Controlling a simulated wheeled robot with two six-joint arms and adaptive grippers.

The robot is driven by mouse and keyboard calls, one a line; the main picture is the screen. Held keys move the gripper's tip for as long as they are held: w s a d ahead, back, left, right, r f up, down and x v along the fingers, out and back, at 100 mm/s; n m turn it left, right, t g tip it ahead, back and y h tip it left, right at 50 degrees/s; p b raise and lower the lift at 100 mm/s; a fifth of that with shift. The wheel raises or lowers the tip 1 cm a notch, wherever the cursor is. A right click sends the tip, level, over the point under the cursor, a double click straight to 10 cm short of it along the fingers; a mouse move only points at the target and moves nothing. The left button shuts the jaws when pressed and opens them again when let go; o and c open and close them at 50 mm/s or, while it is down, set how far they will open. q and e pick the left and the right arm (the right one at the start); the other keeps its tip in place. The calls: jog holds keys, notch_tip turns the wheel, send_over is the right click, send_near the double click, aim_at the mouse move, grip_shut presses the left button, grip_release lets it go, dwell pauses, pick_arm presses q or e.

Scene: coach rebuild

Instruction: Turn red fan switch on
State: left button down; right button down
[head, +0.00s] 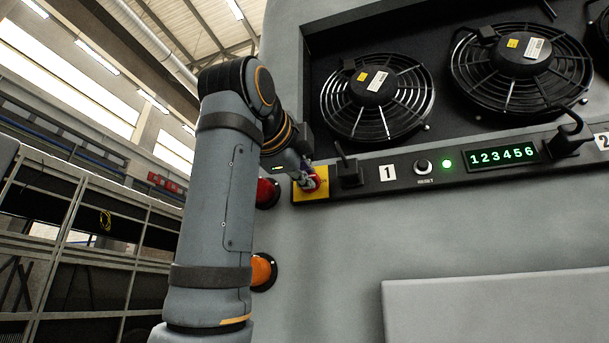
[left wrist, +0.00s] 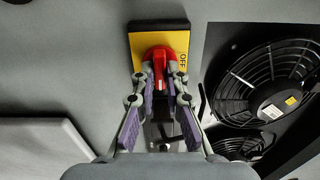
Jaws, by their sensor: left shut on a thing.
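The red fan switch (left wrist: 160,58) is a rotary knob on a yellow plate (left wrist: 178,40) marked OFF, fixed to the grey wall. In the head view the switch (head: 319,184) sits at the left end of the black control strip, partly hidden by my left gripper (head: 309,177). In the left wrist view my left gripper (left wrist: 160,80) has its purple-padded fingers on either side of the knob's handle, shut on it. The handle lies lengthwise between the fingers. My right gripper is in neither view.
Fans (head: 377,97) sit in a recess above the strip. The strip bears a black lever (head: 347,169), a reset button (head: 423,167), a lit green lamp (head: 447,163) and a display (head: 502,154) reading 123456. An orange lamp (head: 262,271) and a grey panel (head: 500,312) are below.

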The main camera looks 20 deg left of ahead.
pick_arm(q)
jog(key=shift+f, duration=0.15)
jog(key=c, duration=1.8)
grip_release()
jog(key=o, duration=0.4)
jog(key=shift+s+d, duration=0.1)
jog(key=shift+s, duration=0.1)
jog(key=s, duration=1.2)
jog(key=shift+a, duration=0.2)
jog(key=shift+w, duration=0.1)
